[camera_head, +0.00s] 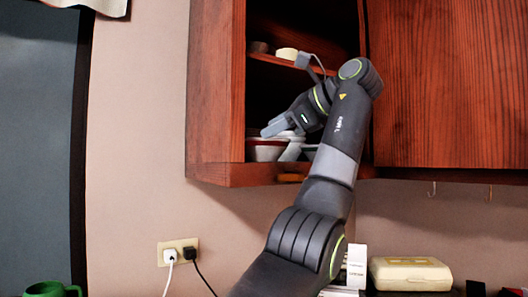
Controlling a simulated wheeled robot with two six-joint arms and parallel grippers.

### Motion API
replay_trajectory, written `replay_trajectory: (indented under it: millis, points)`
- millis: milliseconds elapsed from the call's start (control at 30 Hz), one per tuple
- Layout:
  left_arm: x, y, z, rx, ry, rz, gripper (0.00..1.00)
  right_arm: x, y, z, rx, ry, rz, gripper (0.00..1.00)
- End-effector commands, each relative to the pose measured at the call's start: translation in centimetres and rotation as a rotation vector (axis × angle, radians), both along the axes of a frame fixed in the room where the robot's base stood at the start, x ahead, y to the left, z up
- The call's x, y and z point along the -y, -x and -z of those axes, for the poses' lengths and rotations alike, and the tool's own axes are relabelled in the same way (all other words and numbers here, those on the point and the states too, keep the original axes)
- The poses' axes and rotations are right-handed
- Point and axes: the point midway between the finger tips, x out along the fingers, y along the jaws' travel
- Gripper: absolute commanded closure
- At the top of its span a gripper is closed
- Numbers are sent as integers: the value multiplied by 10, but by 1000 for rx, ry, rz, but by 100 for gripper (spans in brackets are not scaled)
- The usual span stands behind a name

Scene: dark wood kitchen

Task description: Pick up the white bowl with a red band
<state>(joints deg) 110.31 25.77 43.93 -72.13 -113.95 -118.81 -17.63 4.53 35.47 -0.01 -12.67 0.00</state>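The white bowl with a red band (265,151) is on the bottom shelf of the open wall cabinet, near its left side. Its right part is hidden behind my gripper. I cannot tell whether either finger touches the bowl. My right gripper does not show.
The open cabinet's left wall (216,90) and upper shelf (290,62) are close around my gripper. A small pale round object (287,53) is on the upper shelf. A closed door (447,85) is at right. A cream box (411,273) and green mug (47,289) are below.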

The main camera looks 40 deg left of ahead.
Motion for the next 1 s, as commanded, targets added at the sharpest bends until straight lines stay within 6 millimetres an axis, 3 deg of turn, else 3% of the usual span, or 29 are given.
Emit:
replay_trajectory:
  millis: [700,967,1000]
  points:
    - [-58,8,29,0,-1,-1,67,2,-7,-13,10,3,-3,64]
    - [-60,8,31,0,-1,1,67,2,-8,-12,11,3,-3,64]
    - [-60,8,31,0,-1,1,71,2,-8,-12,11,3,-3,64]
